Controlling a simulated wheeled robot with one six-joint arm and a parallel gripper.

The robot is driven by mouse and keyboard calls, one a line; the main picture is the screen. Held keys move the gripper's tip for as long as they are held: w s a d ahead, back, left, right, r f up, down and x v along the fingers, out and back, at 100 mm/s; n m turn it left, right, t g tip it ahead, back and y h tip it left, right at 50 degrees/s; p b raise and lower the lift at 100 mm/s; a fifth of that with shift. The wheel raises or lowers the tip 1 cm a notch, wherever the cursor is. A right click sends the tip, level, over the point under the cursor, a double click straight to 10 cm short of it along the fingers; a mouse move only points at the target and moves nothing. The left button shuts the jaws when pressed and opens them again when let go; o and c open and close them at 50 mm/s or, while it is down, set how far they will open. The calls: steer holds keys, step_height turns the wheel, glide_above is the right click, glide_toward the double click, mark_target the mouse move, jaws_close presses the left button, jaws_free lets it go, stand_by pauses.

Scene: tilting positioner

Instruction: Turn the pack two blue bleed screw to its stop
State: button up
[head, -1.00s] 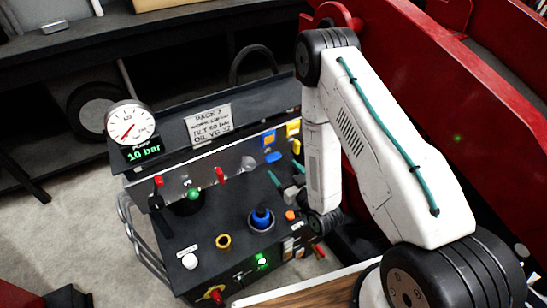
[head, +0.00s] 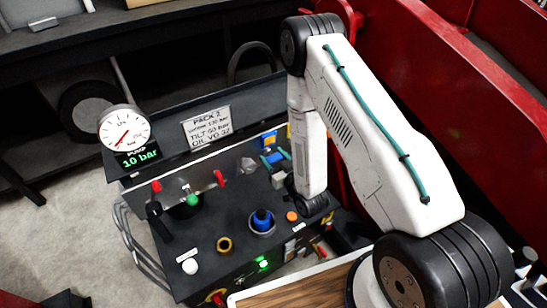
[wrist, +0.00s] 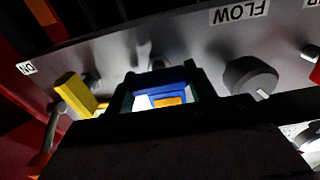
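The pack two blue bleed screw (head: 272,158) is on the upright front panel of the pack. My gripper (head: 276,157) is at that panel, with its two dark green fingers on either side of the blue screw. In the wrist view the blue screw (wrist: 160,79) spans much of the gap between the fingertips of my gripper (wrist: 163,84). The fingers stand apart; firm contact with the screw does not show. An orange-and-blue piece (wrist: 168,101) shows below it in the gap.
A yellow lever (wrist: 73,92) is left of my fingers, and a grey FLOW knob (wrist: 250,78) is right. The gauge (head: 124,130) reads 10 bar.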

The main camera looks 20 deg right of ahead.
steer(key=c, duration=0.4)
steer(key=shift+a+n, duration=0.1)
steer(key=shift+n, duration=2.8)
steer(key=shift+s+f, duration=0.1)
steer(key=o, duration=1)
